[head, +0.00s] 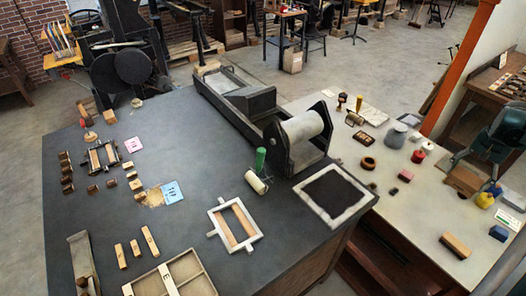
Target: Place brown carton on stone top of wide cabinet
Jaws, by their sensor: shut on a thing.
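My gripper (467,168) reaches in from the right edge, over the right part of the pale-topped bench. It is shut on a brown carton (464,181). The carton's upper part is partly covered by the fingers, and I cannot tell whether it touches the surface below. A wide cabinet with a dark grey, stone-like top (110,205) fills the left and middle of the head view. My gripper is well to the right of that top.
A roller press (302,138), a white frame (235,226) and small blocks stand on the dark top. Bare patches lie between them.

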